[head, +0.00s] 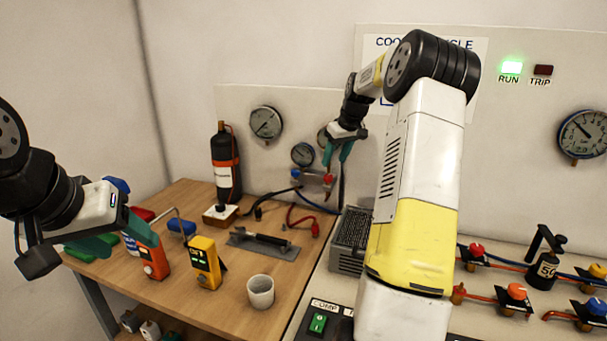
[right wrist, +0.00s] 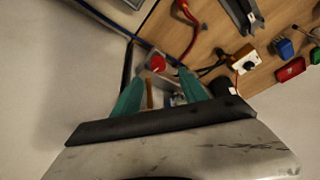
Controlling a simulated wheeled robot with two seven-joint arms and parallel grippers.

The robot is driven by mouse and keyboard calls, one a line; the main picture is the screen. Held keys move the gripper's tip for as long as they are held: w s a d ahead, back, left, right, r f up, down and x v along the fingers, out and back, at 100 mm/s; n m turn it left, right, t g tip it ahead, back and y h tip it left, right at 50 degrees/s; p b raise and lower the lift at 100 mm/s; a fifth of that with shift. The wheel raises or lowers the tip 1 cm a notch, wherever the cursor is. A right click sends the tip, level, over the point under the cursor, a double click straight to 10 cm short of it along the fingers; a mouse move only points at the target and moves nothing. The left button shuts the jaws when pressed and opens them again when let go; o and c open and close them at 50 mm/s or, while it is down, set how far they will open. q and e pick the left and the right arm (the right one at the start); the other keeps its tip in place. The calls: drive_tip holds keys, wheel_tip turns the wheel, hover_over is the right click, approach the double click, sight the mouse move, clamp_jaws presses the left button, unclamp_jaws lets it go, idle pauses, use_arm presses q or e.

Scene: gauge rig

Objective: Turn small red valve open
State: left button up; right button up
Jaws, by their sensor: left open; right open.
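A small red valve knob (head: 328,180) sits on a small fitting low on the back panel, below a small gauge (head: 303,154). My right gripper (head: 337,156) is open, with its teal fingers pointing down just above the knob. In the right wrist view the red knob (right wrist: 156,63) shows between the two open fingertips (right wrist: 159,74). I cannot tell whether either finger touches it. My left gripper (head: 112,241) is open and empty above the left part of the wooden table. My right forearm hides part of the panel.
The wooden table (head: 215,305) holds an orange meter (head: 153,262), a yellow meter (head: 205,262), a white cup (head: 260,291) and a black bottle (head: 222,165). Hoses (head: 305,219) lie behind. Another red knob (head: 477,249) is on the right bench.

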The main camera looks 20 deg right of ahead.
sight(329, 176)
drive_tip(key=x, duration=0.7)
drive_tip(key=shift+w+d+f, duration=0.1)
drive_tip(key=shift+w+f, duration=0.05)
drive_tip(key=shift+f, duration=0.15)
clamp_jaws()
drive_tip(key=shift+d+n+y, duration=0.15)
drive_tip(key=shift+n+y, duration=0.25)
drive_tip(key=shift+n, duration=0.8)
unclamp_jaws()
